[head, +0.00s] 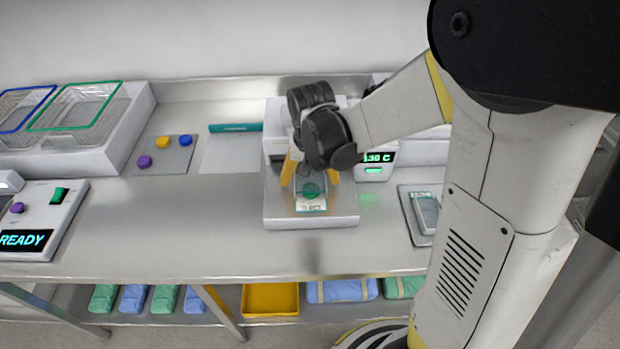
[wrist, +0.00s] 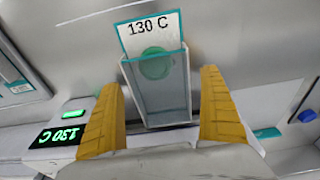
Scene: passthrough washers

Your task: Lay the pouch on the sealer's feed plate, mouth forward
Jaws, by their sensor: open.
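The sealer (head: 273,140) stands at the back of the bench, its feed plate (head: 283,217) jutting toward me. The pouch (head: 311,205) is clear with teal edges and a green disc, and lies on or just over the plate. In the wrist view the pouch (wrist: 158,100) sits between my yellow fingers, with a gap on both sides. Its "130 C" end (wrist: 148,32) points away from the gripper in that view. My gripper (head: 310,176) is open above the plate and partly hides the pouch and sealer. The display (head: 378,157) reads 130 C.
A tray with another pouch (head: 426,212) lies to the right. A READY panel (head: 35,225), wire baskets (head: 75,108) and a mat with coloured knobs (head: 165,156) are on the left. The bench front between is clear. A yellow bin (head: 270,299) is on the shelf below.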

